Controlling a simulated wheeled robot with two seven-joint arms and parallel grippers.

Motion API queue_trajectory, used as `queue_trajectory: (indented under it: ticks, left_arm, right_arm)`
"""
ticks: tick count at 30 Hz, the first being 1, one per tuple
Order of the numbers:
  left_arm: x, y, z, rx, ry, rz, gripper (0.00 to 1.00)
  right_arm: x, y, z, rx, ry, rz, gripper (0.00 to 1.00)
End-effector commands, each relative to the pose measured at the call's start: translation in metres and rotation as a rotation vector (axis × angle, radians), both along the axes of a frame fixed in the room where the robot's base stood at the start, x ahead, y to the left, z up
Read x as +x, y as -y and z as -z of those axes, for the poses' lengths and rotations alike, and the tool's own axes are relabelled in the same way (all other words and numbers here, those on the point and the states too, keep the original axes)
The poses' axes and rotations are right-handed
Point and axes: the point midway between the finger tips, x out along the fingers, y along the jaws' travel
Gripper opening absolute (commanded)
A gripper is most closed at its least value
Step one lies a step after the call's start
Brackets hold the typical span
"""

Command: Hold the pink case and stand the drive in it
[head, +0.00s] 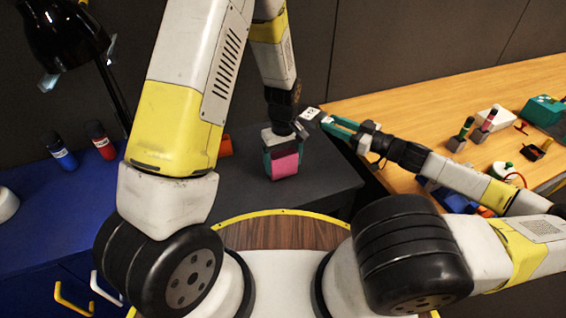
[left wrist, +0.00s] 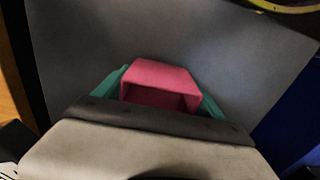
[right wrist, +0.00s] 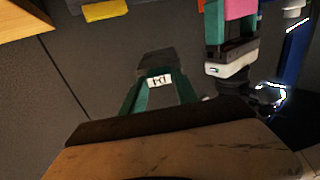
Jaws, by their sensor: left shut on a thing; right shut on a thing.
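The pink case (head: 286,166) is at the dark grey table's surface in the head view; I cannot tell if it touches. My left gripper (head: 283,158) is shut on it, one teal finger on each side. The left wrist view shows the case (left wrist: 160,76) with a darker hollow facing the gripper. My right gripper (head: 325,119) is shut on the drive (head: 311,114), a small block with a white label. In the right wrist view the drive (right wrist: 155,62) is dark, held between the fingertips, apart from the case (right wrist: 240,8). In the head view it is up and right of the case.
A blue bottle (head: 62,153), a red bottle (head: 100,140) and an orange object (head: 226,146) stand left. The wooden table (head: 410,95) at right holds several small items. Grey tabletop (head: 325,180) right of the case is clear.

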Motion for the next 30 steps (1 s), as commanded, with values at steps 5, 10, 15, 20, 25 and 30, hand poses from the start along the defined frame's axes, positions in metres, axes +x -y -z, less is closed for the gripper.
queue_trajectory:
  ticks: [5, 10, 15, 20, 25, 30]
  left_arm:
    - [-0.0001, 0.0000, 0.0003, 0.000, 0.000, 0.000, 0.47]
    - [-0.0002, 0.0000, 0.0021, 0.000, 0.000, 0.000, 0.47]
    - [-0.0002, 0.0000, 0.0042, 0.000, 0.000, 0.000, 0.47]
    - [0.0000, 0.0001, 0.0060, 0.000, 0.000, 0.000, 0.47]
    - [0.0000, 0.0001, 0.0057, 0.000, 0.000, 0.000, 0.47]
    - [-0.0001, 0.0001, 0.0057, 0.000, 0.000, 0.000, 0.47]
  right_arm:
    - [0.0000, -0.0001, -0.0003, 0.001, 0.001, 0.000, 0.00]
    - [0.0000, -0.0001, -0.0003, 0.001, 0.001, 0.000, 0.00]
    - [0.0000, -0.0001, -0.0003, 0.001, 0.001, 0.000, 0.00]
    - [0.0000, -0.0001, -0.0004, 0.001, 0.001, 0.000, 0.00]
    - [0.0000, -0.0001, -0.0003, 0.001, 0.001, 0.000, 0.00]
    - [0.0000, -0.0001, -0.0003, 0.001, 0.001, 0.000, 0.00]
